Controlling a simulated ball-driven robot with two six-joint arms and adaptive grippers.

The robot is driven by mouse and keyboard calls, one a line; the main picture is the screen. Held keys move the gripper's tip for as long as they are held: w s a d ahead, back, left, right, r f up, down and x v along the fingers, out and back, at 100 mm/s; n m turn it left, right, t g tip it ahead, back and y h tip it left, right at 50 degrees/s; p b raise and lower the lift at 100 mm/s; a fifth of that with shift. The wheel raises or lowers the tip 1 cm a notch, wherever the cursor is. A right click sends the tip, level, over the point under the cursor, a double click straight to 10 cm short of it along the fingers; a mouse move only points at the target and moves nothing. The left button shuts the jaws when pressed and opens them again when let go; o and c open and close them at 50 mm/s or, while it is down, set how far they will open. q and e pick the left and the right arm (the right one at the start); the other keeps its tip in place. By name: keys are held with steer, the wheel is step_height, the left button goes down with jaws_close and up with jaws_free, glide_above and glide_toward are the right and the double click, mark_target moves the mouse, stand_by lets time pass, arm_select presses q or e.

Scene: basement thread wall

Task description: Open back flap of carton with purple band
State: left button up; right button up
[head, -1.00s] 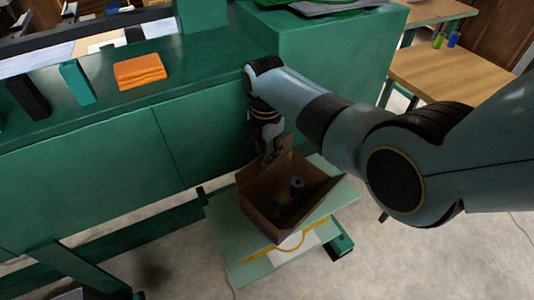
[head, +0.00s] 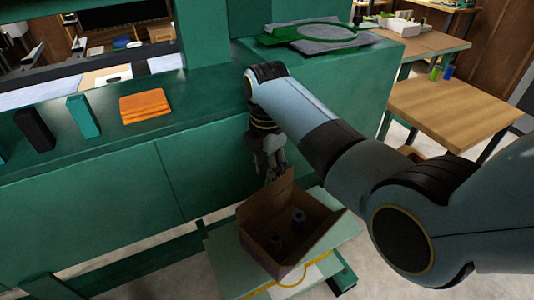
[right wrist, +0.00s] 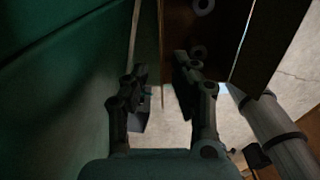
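The open brown carton (head: 272,238) stands on a pale green platform below the green bench, with a dark purplish strip low on its outside. Its back flap (head: 266,203) stands raised, and a right flap leans outward. Spools are inside. My right gripper (head: 272,174) points down at the top of the back flap. In the right wrist view, my right gripper (right wrist: 160,90) has its fingers apart, with a thin edge of the carton (right wrist: 175,30) between or just beyond them. I cannot tell whether a finger touches the flap. My left gripper is out of view.
The green bench front (head: 120,195) rises close behind the carton. An orange cloth (head: 145,107) lies on the bench top. A wooden table (head: 447,108) stands to the right. The pale platform (head: 225,262) has bare room left of the carton.

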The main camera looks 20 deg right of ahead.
step_height(320, 180, up, 6)
steer(key=shift+f, duration=0.1)
